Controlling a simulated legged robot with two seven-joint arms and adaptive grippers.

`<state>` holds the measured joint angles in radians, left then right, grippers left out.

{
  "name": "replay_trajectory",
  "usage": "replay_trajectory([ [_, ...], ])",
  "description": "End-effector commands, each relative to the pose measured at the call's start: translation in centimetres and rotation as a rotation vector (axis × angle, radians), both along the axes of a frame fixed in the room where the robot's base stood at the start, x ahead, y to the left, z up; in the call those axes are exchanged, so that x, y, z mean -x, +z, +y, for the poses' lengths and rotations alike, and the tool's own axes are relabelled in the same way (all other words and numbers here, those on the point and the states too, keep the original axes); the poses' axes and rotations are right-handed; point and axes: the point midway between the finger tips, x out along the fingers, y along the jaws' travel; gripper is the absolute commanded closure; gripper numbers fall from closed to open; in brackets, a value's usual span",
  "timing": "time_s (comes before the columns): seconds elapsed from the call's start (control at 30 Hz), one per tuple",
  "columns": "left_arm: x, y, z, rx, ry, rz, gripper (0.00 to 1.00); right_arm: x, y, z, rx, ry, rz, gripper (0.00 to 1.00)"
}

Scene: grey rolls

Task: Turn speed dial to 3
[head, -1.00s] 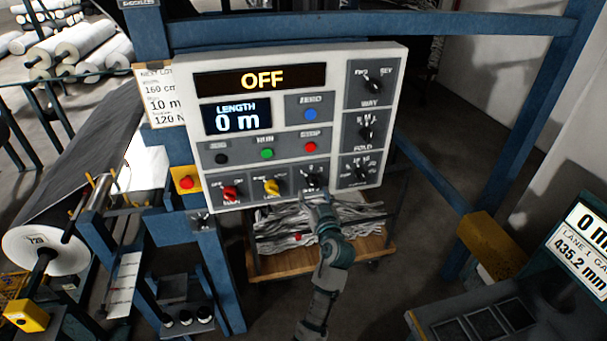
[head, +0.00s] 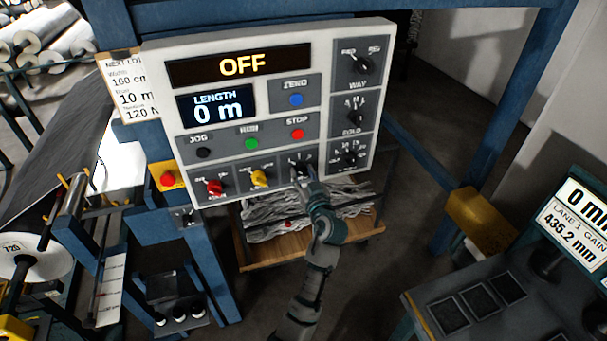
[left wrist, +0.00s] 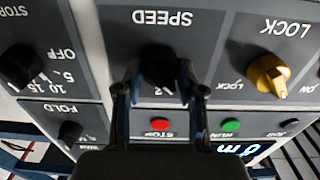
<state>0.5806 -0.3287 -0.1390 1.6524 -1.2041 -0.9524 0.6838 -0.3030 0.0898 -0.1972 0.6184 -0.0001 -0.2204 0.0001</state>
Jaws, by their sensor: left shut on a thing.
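The control panel (head: 215,139) is white with grey sections, and its display reads OFF. The black speed dial (head: 301,166) is at the right end of its bottom row of three knobs. In the left wrist view, upside down, the speed dial (left wrist: 158,60) sits under the word SPEED. My left gripper (head: 303,180) is at this dial, with one finger on each side in the left wrist view (left wrist: 160,78), shut on it. A 2 shows near the dial; the fingers hide most of its scale, so I cannot tell its setting. My right gripper is not in view.
The yellow lock knob (head: 259,178) and red knob (head: 215,187) are left of the dial. The stop button (head: 297,134) is above it. The stop knob (left wrist: 20,65) is close by in the left wrist view. A cart (head: 290,250) with grey material stands below.

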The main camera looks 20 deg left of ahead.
Motion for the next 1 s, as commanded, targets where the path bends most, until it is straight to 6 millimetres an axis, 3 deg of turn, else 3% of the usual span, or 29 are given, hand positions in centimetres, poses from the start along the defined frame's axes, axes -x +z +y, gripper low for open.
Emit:
replay_trajectory([
  [0.27, -0.1, 0.0, 0.1, -0.009, 0.007, 0.007, 0.96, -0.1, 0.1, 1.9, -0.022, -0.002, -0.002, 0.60],
  [0.57, -0.1, 0.1, 0.0, -0.101, 0.005, 0.069, 0.96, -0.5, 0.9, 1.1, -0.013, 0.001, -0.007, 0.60],
  [1.0, -0.1, 0.2, -0.1, -0.423, 0.005, 0.286, 0.96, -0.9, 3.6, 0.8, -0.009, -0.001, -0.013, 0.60],
])
